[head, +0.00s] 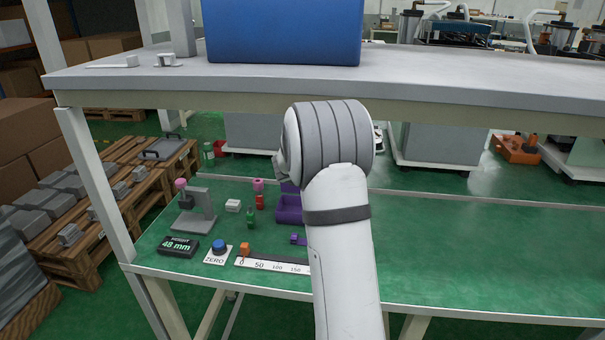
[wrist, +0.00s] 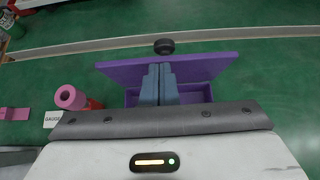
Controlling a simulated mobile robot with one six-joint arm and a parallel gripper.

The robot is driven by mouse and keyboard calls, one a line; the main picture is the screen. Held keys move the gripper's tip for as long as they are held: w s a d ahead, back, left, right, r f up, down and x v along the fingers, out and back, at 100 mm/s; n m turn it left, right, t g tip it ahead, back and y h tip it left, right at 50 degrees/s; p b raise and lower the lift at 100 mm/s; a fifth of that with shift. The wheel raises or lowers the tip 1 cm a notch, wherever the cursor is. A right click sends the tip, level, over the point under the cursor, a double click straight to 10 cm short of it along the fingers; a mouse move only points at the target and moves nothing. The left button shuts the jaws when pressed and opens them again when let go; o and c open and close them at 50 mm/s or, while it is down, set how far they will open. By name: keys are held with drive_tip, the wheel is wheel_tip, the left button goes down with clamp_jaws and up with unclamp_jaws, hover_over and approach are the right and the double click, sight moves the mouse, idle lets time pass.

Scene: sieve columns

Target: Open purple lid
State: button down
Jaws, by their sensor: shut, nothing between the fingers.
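A purple box (wrist: 196,94) stands on the green bench, with its purple lid (wrist: 205,66) tilted up at its far side. A dark round knob (wrist: 164,46) shows just beyond the lid's upper edge. My gripper (wrist: 160,72) is shut and empty, its grey-blue fingers over the box and in front of the lid's inner face. Whether the fingertips touch the lid cannot be told. In the head view, the box (head: 288,208) and raised lid (head: 288,187) are partly hidden by my arm, which also hides the gripper.
A pink cylinder (wrist: 70,97) with a red part stands left of the box. The right bench is clear; a shelf (head: 450,92) runs above.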

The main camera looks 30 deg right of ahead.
idle(0.4)
drive_tip(key=v, duration=0.8)
drive_tip(key=shift+p, duration=0.3)
drive_tip(key=s+a+r+n+y+p, duration=0.1)
drive_tip(key=s+a+r+n+y, duration=0.25)
drive_tip(key=a+n, duration=0.35)
drive_tip(key=s+a+r+n+t+y+p, duration=0.1)
drive_tip(key=s+a+r+n+y+p, duration=0.1)
drive_tip(key=s+a+n, duration=0.45)
drive_tip(key=s+a+r+n+y+p, duration=0.1)
drive_tip(key=a+r+n+y, duration=0.15)
drive_tip(key=a+n, duration=0.45)
drive_tip(key=s+f+n+g+h+p, duration=0.1)
drive_tip(key=s+n+g, duration=0.6)
drive_tip(key=s+n, duration=1.6)
drive_tip(key=shift+s+d+f+h+p, duration=0.15)
drive_tip(key=shift+s+f+h+p, duration=0.15)
drive_tip(key=shift+s+f+p, duration=0.5)
drive_tip(key=shift+w+r, duration=0.15)
drive_tip(key=shift+r, duration=0.1)
